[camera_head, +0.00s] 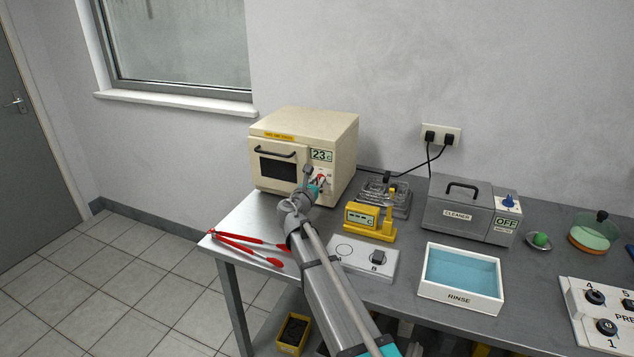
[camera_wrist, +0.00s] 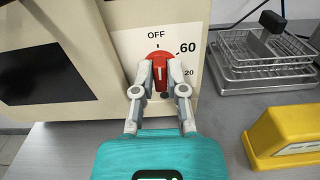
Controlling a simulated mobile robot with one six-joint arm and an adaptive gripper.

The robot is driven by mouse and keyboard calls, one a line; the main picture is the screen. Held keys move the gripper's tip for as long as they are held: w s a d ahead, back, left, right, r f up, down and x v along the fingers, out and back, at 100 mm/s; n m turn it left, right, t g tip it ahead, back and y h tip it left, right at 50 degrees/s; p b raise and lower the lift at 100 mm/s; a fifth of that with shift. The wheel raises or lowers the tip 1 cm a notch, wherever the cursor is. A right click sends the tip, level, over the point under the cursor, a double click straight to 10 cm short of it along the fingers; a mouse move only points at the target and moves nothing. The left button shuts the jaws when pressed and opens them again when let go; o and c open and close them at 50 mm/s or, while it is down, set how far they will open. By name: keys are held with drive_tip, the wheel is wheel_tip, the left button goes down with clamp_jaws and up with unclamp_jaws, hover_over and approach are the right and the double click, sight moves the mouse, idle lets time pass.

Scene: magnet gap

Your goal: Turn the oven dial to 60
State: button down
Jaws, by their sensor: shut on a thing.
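The cream oven (camera_head: 300,140) stands at the back left of the bench, its door closed and its display (camera_head: 321,155) reading 23 C. Its red dial (camera_wrist: 159,56) is on the panel at the right of its front, with OFF above it, 60 at its upper right and 20 at its right. The dial's white line looks about upright; I cannot tell exactly which mark it points at. My gripper (camera_wrist: 160,73) is shut on the dial, a finger on each side, hiding part of it. In the head view my gripper (camera_head: 316,186) reaches the panel and mostly covers the dial.
A wire rack (camera_wrist: 262,58) and a yellow meter (camera_head: 368,220) stand right of the oven. Red tongs (camera_head: 245,243) lie at the bench's left edge. A white plate device (camera_head: 350,258), rinse tray (camera_head: 428,288) and grey cleaner (camera_head: 465,212) stand further right.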

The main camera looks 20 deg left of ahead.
drive_tip(key=m, duration=1.1)
drive_tip(key=shift+d+f, duration=0.2)
drive_tip(key=shift+d, duration=0.15)
idle(0.3)
drive_tip(key=c, duration=0.7)
unclamp_jaws()
drive_tip(key=shift+s, duration=0.1)
drive_tip(key=shift+s+a, duration=0.2)
drive_tip(key=shift+s, duration=1.8)
drive_tip(key=shift+s+a, duration=0.25)
drive_tip(key=shift+s, duration=1.7)
drive_tip(key=shift+s+a, duration=0.2)
drive_tip(key=shift+s, duration=1.8)
